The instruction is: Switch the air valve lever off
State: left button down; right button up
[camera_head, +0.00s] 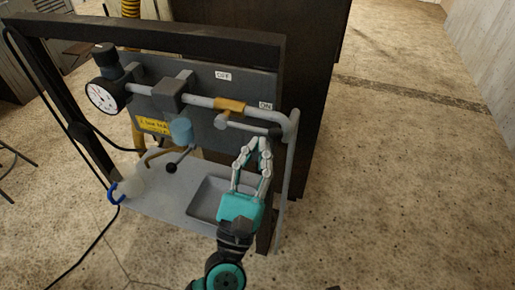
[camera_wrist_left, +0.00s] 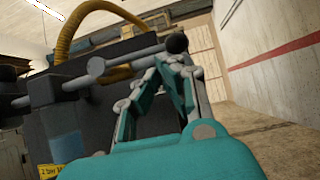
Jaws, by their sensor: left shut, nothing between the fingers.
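The air valve lever is a grey bar (camera_head: 246,126) with a black knob (camera_head: 275,133), below a yellow valve body (camera_head: 230,105) on the pipe. It points right, on the side of the "ON" label (camera_head: 265,106); the "OFF" label (camera_head: 223,76) is higher and left. In the left wrist view the lever bar (camera_wrist_left: 130,57) runs to its black knob (camera_wrist_left: 177,43). My left gripper (camera_head: 259,142), teal and grey, is shut and empty, its fingertips just below the lever near the knob. In the wrist view its tips (camera_wrist_left: 170,60) appear close under the knob; contact cannot be told.
A pressure gauge (camera_head: 102,95) and a blue-grey cup (camera_head: 181,131) with a second black-knobbed rod sit left on the panel. A grey tray (camera_head: 205,200) lies below. A vertical pipe (camera_head: 288,180) stands right of the gripper. The floor on the right is clear.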

pick_arm(q)
jog(key=shift+d+r+n+y, duration=0.1)
jog(key=shift+r+n+y, duration=0.1)
jog(key=shift+n+y, duration=0.3)
jog(key=shift+r+n+y, duration=0.2)
jog(key=shift+n+y, duration=0.1)
jog(key=shift+n, duration=0.3)
pick_arm(e)
jog(key=shift+w+r, duration=0.2)
jog(key=shift+r, duration=0.15)
